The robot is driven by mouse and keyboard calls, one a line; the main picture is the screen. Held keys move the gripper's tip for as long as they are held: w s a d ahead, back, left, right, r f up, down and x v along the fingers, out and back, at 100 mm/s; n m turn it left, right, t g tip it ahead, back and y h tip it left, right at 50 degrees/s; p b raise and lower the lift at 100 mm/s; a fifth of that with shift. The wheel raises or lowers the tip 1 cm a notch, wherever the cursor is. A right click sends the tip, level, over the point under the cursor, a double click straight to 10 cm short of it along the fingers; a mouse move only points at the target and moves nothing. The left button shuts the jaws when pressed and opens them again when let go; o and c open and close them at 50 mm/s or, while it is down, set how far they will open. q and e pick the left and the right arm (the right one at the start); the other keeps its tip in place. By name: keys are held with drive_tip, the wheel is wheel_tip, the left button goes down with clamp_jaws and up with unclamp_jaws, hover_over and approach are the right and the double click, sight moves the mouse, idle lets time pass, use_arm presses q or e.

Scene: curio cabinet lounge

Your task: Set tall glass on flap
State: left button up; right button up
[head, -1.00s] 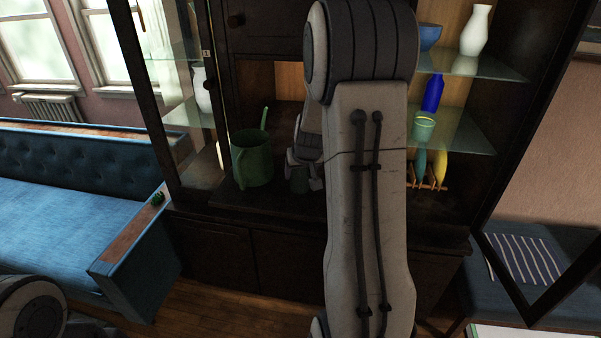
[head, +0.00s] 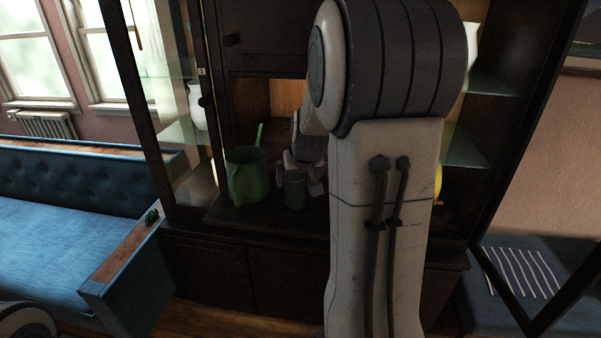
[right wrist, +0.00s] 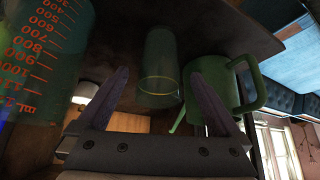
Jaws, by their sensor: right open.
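The tall glass (head: 294,190), dark greenish and see-through, stands upright on the dark wooden flap (head: 270,221) of the cabinet, just right of the green watering can. My right gripper (head: 300,180) is at the glass, its purplish fingers apart on either side of it. In the right wrist view the glass (right wrist: 160,70) appears between the open fingers (right wrist: 158,75), with a visible gap to each. Its contact with the flap is hard to make out in the dark. My left gripper is out of view.
The green watering can (head: 246,175) stands close to the glass; its handle and spout show near one finger in the wrist view. A measuring beaker with red marks (right wrist: 40,55) is on the other side. My right arm hides much of the shelves. A blue sofa (head: 60,220) is at left.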

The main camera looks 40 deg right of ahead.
drive_tip(key=v, duration=0.6)
drive_tip(key=s+a+f+n+g+y, duration=0.1)
drive_tip(key=s+a+f+n+y, duration=0.15)
drive_tip(key=a, duration=0.85)
drive_tip(key=s+a+f+n+g+y, duration=0.1)
drive_tip(key=a+f+n, duration=0.15)
drive_tip(key=a, duration=0.85)
drive_tip(key=s+a+f+n+g, duration=0.2)
drive_tip(key=s+a+n, duration=0.2)
drive_tip(key=s, duration=0.5)
drive_tip(key=s+a+f+n+g, duration=0.1)
drive_tip(key=s+a+n, duration=0.3)
drive_tip(key=s+a, duration=0.5)
drive_tip(key=shift+f+g+b, duration=0.3)
drive_tip(key=shift+f+g, duration=0.1)
drive_tip(key=shift+f, duration=0.2)
drive_tip(key=shift+y, duration=0.25)
